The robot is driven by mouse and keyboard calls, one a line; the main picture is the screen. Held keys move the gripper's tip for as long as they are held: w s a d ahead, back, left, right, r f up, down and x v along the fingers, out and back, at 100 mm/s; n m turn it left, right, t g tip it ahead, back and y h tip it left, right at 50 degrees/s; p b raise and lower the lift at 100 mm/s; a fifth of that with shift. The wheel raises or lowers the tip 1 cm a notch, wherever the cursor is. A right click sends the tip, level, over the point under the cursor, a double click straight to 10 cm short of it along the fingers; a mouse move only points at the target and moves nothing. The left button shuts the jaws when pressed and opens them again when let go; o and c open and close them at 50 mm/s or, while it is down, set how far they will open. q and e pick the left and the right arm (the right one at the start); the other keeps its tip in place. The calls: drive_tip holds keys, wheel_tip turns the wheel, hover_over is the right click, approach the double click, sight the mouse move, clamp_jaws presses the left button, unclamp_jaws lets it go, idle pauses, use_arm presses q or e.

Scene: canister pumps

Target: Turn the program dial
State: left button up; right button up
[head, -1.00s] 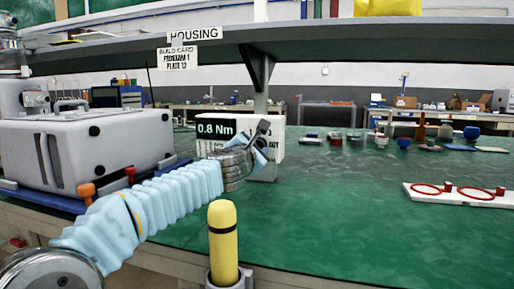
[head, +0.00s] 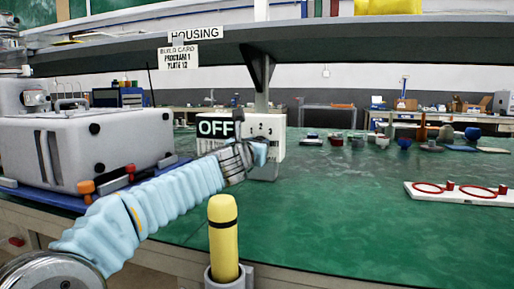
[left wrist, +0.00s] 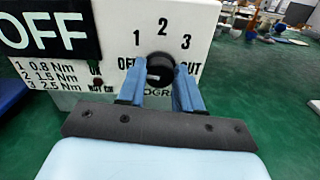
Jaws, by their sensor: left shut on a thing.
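The program dial (left wrist: 160,70) is a black round knob on the front of a white control box (left wrist: 110,50). Its marks read OFF, 1, 2, 3 and a partly hidden OUT. My left gripper (left wrist: 160,88) has its blue fingers on either side of the dial, shut on it. The display (left wrist: 45,32) on the box reads OFF. In the head view the left gripper (head: 258,150) reaches the white box (head: 270,128) and hides the dial. The display (head: 216,127) also reads OFF there. My right gripper is not in view.
A grey housing (head: 85,150) stands on a blue base at the left. A yellow bottle-like cylinder (head: 223,235) stands in a holder at the front edge. A white plate with red rings (head: 460,192) lies at the right. The middle of the green bench (head: 340,215) is clear.

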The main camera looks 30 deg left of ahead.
use_arm(q)
drive_tip(key=shift+f+n, duration=0.1)
drive_tip(key=shift+n, duration=0.5)
drive_tip(key=o, duration=1)
drive_tip(key=shift+o, duration=0.2)
drive_tip(key=v, duration=1.4)
drive_tip(key=shift+w, duration=0.1)
